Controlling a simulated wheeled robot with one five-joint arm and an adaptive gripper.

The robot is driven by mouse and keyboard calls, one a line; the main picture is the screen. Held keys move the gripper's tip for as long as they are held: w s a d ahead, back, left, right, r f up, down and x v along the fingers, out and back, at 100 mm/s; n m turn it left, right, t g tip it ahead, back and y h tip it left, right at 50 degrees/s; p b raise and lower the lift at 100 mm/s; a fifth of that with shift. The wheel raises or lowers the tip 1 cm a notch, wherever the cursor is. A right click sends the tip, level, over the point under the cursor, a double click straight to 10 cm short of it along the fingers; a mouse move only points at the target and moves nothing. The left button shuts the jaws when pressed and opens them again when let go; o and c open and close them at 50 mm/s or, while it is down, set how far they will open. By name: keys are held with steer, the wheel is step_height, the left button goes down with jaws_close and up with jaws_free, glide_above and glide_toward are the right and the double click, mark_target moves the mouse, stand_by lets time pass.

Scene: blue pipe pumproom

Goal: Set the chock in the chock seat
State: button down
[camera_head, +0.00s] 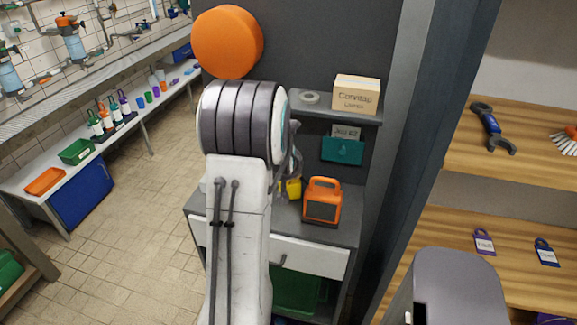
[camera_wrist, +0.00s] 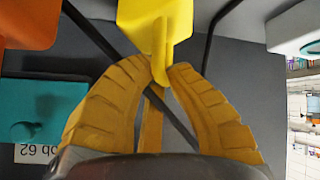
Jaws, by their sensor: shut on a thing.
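The chock looks like a yellow block with a narrow tab; it shows at the top of the wrist view (camera_wrist: 150,14). My gripper (camera_wrist: 168,70) has its two ridged yellow fingers closed on the tab. In the head view a yellow piece (camera_head: 293,188), apparently the chock, shows beside my white arm, above the grey counter and left of an orange handled box. My arm hides most of the gripper there. I cannot make out the chock seat for certain in either view. Whether the chock touches anything below it cannot be told.
The orange handled box (camera_head: 322,202) stands on the counter (camera_head: 340,233), close right of the chock. A teal holder (camera_head: 342,149) with a card is on the dark panel behind. A shelf (camera_head: 363,118) above carries a carton (camera_head: 357,94) and a grey ring (camera_head: 310,97).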

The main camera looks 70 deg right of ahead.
steer(key=shift+d+f, duration=0.1)
steer(key=c, duration=1.4)
jaws_free()
steer(key=shift+o, duration=0.2)
steer(key=shift+a+r, duration=0.35)
steer(key=shift+r, duration=0.1)
steer(key=b+v, duration=0.1)
steer(key=v, duration=1)
steer(key=shift+r, duration=0.1)
